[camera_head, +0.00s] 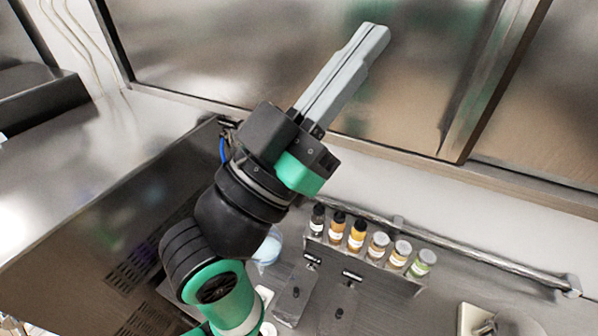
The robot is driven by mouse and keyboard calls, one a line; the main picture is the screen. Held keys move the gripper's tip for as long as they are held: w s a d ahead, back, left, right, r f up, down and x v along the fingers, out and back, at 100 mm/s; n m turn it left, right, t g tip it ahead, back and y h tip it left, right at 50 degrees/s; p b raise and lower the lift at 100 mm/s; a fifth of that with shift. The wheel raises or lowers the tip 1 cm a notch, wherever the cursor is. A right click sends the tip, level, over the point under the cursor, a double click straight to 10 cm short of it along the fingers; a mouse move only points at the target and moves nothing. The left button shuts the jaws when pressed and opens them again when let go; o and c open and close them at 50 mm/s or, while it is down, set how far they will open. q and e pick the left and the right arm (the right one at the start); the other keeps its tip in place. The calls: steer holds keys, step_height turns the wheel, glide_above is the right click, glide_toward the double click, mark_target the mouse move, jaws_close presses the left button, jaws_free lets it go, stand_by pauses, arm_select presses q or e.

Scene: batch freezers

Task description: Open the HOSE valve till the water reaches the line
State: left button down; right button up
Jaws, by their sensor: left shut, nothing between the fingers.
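My left gripper (376,34) is raised in the middle of the camera_head view, pointing up and right. Its two long grey fingers are closed together with nothing between them. My arm covers part of the sink and worktop. A short piece of blue hose (222,150) shows just left of the gripper body, below a small dark fitting (228,123). No HOSE label can be read, so I cannot tell which part is the valve. A pale blue round container (268,247) is partly hidden behind my arm. No water line can be made out. My right gripper is out of view.
A row of several small bottles (357,234) stands right of my arm. Two small dark-tipped handles (312,259) (352,275) are in front of them. A metal rail (470,255) runs along the wall. A steel counter (50,170) at left is clear.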

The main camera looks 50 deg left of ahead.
arm_select(q)
steer(key=w+a+f+n+g+y+b, duration=0.1)
steer(key=w+a+f+g+y+b, duration=0.2)
steer(key=f, duration=0.7)
steer(key=w+a+f+n+g+b, duration=0.1)
steer(key=w+a+f+b, duration=0.15)
steer(key=a+f, duration=0.55)
steer(key=s+a+f+n+g+y+b, duration=0.25)
steer(key=a+f, duration=0.45)
steer(key=f, duration=0.5)
steer(key=s+a+f+n+g+y+b, duration=0.1)
steer(key=a+f+n+g+y+b, duration=0.15)
steer(key=a+f, duration=0.65)
steer(key=w+a+f+m+p, duration=0.1)
steer(key=w+f, duration=0.4)
steer(key=w, duration=0.6)
steer(key=shift+f, duration=0.3)
